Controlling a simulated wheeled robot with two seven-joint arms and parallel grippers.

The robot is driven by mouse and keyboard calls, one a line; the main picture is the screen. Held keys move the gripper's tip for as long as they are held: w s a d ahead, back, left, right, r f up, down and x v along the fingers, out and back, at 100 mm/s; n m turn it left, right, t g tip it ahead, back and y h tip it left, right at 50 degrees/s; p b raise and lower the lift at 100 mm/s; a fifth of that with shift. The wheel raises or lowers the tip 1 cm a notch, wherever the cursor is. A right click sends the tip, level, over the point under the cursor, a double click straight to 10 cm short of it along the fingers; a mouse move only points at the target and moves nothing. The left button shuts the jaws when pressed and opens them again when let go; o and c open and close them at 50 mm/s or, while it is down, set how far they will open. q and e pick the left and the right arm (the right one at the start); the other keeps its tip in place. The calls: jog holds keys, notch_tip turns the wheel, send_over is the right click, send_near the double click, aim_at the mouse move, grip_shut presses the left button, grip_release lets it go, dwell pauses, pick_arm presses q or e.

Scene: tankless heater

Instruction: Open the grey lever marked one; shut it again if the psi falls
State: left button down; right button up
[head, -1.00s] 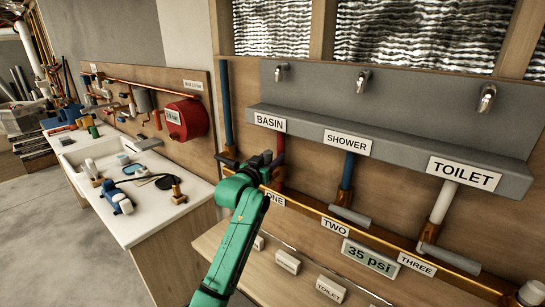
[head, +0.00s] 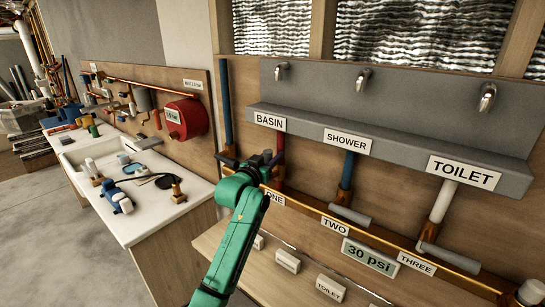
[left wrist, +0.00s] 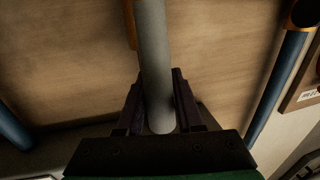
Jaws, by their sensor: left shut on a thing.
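My left gripper (head: 248,160) is at the red pipe (head: 279,172) just above the label ONE (head: 273,199). In the left wrist view its dark fingers (left wrist: 158,102) are shut on the grey lever (left wrist: 154,60), one on each side. In the head view the gripper and green arm hide this lever, so I cannot tell its angle there. The pressure display (head: 370,257) reads 30 psi. My right gripper is not in view.
Grey levers stand at label TWO (head: 335,226) and label THREE (head: 416,263), to the right along the copper pipe (head: 385,245). Taps for basin, shower and toilet hang above. A white worktop (head: 150,215) with loose parts is at left.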

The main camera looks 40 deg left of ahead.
pick_arm(q)
jog(key=shift+d, duration=0.1)
dwell(0.7)
jog(key=d+f+m+t+h+b, duration=0.1)
jog(key=d+f+m+b, duration=0.2)
jog(key=m, duration=0.7)
jog(key=d+f+m+t+h+b, duration=0.1)
jog(key=d+f+m+h+b, duration=0.1)
jog(key=m+b, duration=0.6)
jog(key=shift+d+f+m+t+h+b, duration=0.3)
jog(key=shift+d+f+m, duration=0.35)
jog(key=shift+d+m, duration=0.55)
jog(key=shift+a, duration=0.15)
jog(key=c, duration=0.5)
grip_release()
jog(key=shift+w, duration=0.1)
jog(key=shift+c, duration=0.2)
